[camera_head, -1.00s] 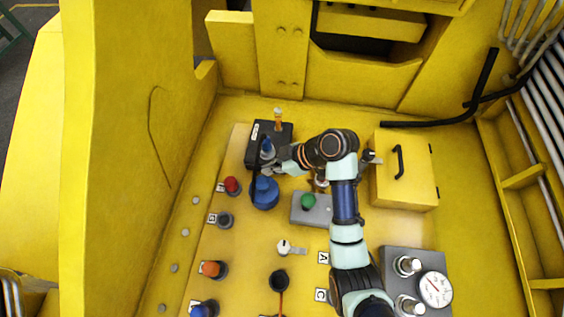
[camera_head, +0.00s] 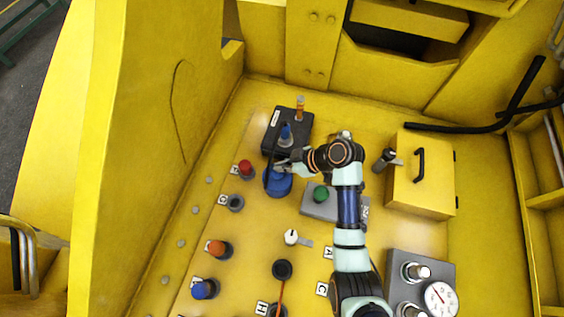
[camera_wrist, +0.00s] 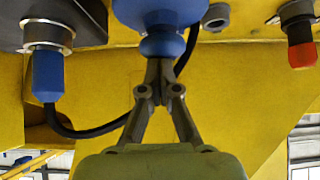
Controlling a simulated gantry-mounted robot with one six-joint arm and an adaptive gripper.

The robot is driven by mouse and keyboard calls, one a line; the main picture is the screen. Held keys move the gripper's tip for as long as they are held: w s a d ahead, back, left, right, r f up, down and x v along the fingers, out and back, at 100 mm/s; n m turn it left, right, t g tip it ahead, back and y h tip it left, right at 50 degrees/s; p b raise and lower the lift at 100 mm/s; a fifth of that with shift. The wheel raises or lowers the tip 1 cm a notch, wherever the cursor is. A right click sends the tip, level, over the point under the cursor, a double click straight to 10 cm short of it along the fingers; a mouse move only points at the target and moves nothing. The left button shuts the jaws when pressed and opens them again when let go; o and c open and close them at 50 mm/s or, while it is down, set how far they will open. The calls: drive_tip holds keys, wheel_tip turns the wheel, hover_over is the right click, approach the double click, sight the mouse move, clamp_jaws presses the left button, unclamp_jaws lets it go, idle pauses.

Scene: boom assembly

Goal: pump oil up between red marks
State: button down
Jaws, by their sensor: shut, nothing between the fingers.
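A black box (camera_head: 283,132) carries a blue knob (camera_head: 286,131) and a small upright sight tube (camera_head: 299,104) with amber in it. Red marks on the tube are too small to make out. A blue round pump (camera_head: 280,188) sits beside the box, with a black hose between them. In the wrist view, the pump's rounded blue knob (camera_wrist: 162,46) is right at the fingertips, and the blue knob of the box (camera_wrist: 47,76) is at left. My gripper (camera_wrist: 160,66) is shut and empty, its tips at or touching the pump knob. It also shows in the head view (camera_head: 279,165).
A grey block with a green button (camera_head: 320,193) is close on the right, under my arm. A yellow box with a handle (camera_head: 422,176) stands farther right.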

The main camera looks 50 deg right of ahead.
drive_tip(key=shift+f, duration=0.4)
wheel_tip(320, 180, up, 6)
drive_tip(key=p, duration=0.4)
drive_tip(key=shift+s+d+f, duration=0.1)
drive_tip(key=shift+d+f, duration=0.05)
drive_tip(key=shift+f, duration=0.1)
drive_tip(key=v, duration=0.9)
drive_tip(key=shift+b, duration=0.35)
drive_tip(key=shift+s+d+f, duration=0.1)
drive_tip(key=shift+s+d, duration=0.05)
drive_tip(key=w+a+r+m+h+p, duration=0.1)
drive_tip(key=w+a+r+p, duration=0.1)
drive_tip(key=w+a+r, duration=0.3)
drive_tip(key=w+a+r+t+h+p, duration=0.1)
drive_tip(key=a+r+p, duration=0.2)
drive_tip(key=a, duration=0.4)
drive_tip(key=w+a+r+m+h+p, duration=0.1)
drive_tip(key=w+a+r+p, duration=0.1)
drive_tip(key=w+a+r, duration=0.35)
drive_tip(key=s+a+r+m+t+p, duration=0.2)
drive_tip(key=s+a+r+t, duration=0.1)
drive_tip(key=a+r, duration=0.6)
drive_tip(key=s+a, duration=0.1)
drive_tip(key=a, duration=0.2)
drive_tip(key=shift+a+r+m+t+h, duration=0.15)
drive_tip(key=shift+a+m+t+h, duration=0.15)
drive_tip(key=shift+a+m+h, duration=0.1)
